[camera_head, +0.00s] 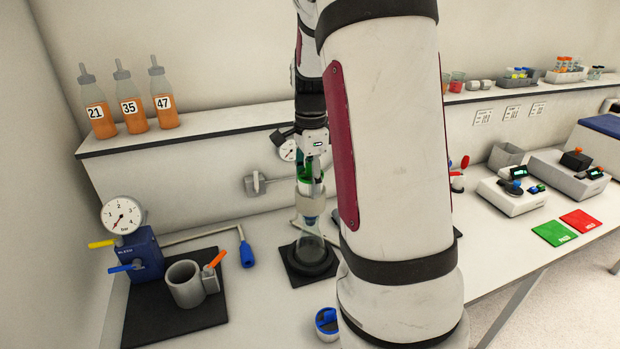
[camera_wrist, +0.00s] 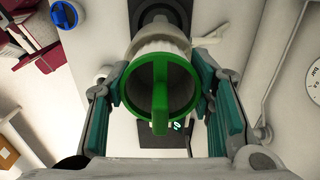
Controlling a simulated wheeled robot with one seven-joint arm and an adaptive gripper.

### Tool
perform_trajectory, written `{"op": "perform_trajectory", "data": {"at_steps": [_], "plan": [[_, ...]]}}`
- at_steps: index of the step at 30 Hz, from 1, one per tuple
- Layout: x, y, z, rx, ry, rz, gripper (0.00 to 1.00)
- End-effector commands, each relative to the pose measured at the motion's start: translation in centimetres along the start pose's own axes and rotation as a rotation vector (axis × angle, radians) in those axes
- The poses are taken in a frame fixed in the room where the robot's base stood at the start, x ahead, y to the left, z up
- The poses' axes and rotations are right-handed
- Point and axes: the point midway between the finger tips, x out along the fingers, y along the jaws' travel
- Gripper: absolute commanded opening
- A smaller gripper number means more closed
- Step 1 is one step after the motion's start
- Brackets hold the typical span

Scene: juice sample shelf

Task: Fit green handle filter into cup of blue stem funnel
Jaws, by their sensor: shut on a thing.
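The green handle filter (camera_wrist: 190,70) has a green rim with a bar handle across its open top. My gripper (camera_wrist: 160,100) is shut on it, with teal finger pads at both sides. In the head view, the filter (camera_head: 304,184) is partly hidden by my gripper (camera_head: 313,182). Directly below it is the pale cup of the blue stem funnel (camera_head: 309,204), which stands in a clear flask (camera_head: 312,250). The pale cup also shows behind the filter in the wrist view (camera_wrist: 160,42). I cannot tell whether the filter is inside the cup or just above it.
The flask stands on a dark square mat (camera_head: 293,271). To its left, a blue pump with gauge (camera_head: 141,256) and a grey cup (camera_head: 186,287) stand on a black mat. A small blue-rimmed container (camera_head: 327,322) is in front. My arm hides the bench's middle.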

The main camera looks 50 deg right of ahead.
Motion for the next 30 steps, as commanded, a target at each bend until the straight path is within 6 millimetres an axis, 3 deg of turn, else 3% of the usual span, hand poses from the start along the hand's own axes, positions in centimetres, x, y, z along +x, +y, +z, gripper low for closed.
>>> {"op": "perform_trajectory", "data": {"at_steps": [8,30], "plan": [[0.3,0.1,0.0,0.0,0.0,0.003,0.29],[-1.3,0.0,0.0,0.0,0.0,0.001,0.29]]}}
